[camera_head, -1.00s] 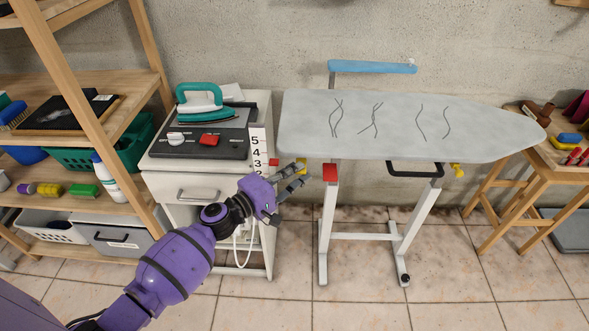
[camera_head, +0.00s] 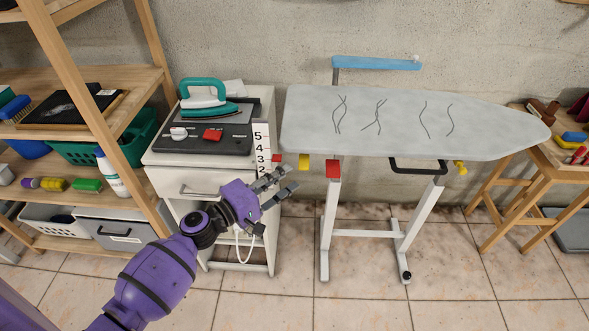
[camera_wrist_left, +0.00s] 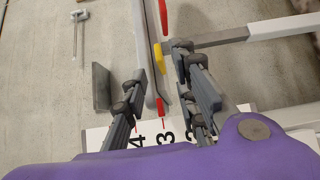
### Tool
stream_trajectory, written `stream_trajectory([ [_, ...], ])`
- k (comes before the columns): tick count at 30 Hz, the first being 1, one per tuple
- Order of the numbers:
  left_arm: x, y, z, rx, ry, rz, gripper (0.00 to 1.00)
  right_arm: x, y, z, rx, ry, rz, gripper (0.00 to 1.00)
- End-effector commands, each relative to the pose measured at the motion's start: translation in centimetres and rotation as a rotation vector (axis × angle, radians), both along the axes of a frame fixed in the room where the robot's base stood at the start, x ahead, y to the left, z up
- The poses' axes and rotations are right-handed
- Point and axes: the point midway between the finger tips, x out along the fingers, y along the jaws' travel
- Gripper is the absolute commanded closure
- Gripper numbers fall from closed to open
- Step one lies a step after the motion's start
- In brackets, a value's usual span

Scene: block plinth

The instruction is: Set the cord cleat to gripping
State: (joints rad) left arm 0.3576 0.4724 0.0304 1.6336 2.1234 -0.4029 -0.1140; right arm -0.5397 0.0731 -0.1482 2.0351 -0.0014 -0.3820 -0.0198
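No part is labelled as the cord cleat, so I cannot tell for certain which it is. A yellow tab (camera_head: 304,162) hangs under the left end of the ironing board, beside a red block (camera_head: 333,169) on the leg. A yellow piece (camera_wrist_left: 158,54) and a red piece (camera_wrist_left: 163,17) also show in the left wrist view, between the finger lines. My left gripper (camera_head: 287,179) is open and empty, just left of and below the yellow tab, apart from it. Its spread fingers show in the left wrist view (camera_wrist_left: 160,75). My right gripper is not in view.
The ironing board (camera_head: 400,115) has a blue arm (camera_head: 375,64) behind it. A white cabinet (camera_head: 170,178) with a numbered scale (camera_head: 261,145) and iron (camera_head: 205,98) stands left of it. A wooden shelf (camera_head: 150,75) is far left. Floor below the board is clear.

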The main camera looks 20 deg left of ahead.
Motion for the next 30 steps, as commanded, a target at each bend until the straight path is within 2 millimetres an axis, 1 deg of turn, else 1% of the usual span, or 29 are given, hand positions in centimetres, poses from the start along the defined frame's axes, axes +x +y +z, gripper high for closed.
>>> stream_trajectory([
  [1, -1.1, 0.6, -0.1, -0.001, 0.002, 0.002, 0.73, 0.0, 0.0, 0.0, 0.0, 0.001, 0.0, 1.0],
  [3, -2.4, 1.3, -0.1, 0.0, 0.001, 0.002, 0.73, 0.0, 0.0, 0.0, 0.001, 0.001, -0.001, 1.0],
  [6, -3.8, 2.1, 0.0, 0.0, 0.001, 0.001, 0.73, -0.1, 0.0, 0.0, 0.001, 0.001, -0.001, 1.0],
  [10, -5.1, 2.8, 0.1, -0.001, 0.0, 0.0, 0.73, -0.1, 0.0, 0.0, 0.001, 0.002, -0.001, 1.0],
  [15, -5.7, 3.1, 0.1, 0.0, 0.0, 0.001, 0.73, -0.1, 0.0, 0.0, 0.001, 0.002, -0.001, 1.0],
  [30, -5.7, 3.2, 0.0, 0.004, 0.003, 0.002, 0.73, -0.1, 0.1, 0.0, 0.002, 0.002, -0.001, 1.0],
])
